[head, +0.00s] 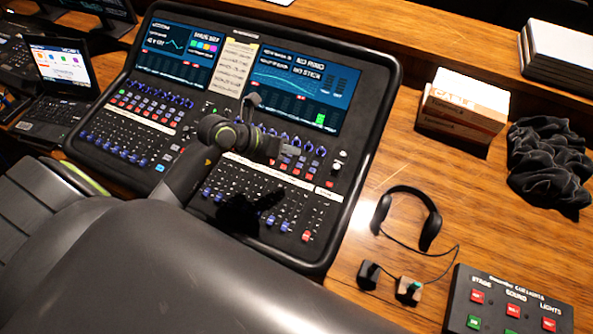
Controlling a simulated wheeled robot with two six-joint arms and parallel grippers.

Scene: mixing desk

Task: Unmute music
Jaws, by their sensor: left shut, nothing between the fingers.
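The black mixing desk (378,115) fills the middle of the head view. It has two lit screens, rows of knobs, small coloured buttons and blue-capped and red-capped faders. Which channel or button is for music cannot be read at this size. My left gripper (291,151) is above the right half of the desk, over the knob and button rows, shut and empty. Its dark shadow falls on the faders below, so it appears raised off the surface. My arm and gripper hide part of the middle controls. My right gripper is out of view.
Headphones (431,228) with a cable lie right of the desk, near two small switch blocks (408,290). A button box (468,290) is at bottom right. A cardboard box (463,103), black cloth (548,165) and laptop (62,67) stand around. Bare wood lies between.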

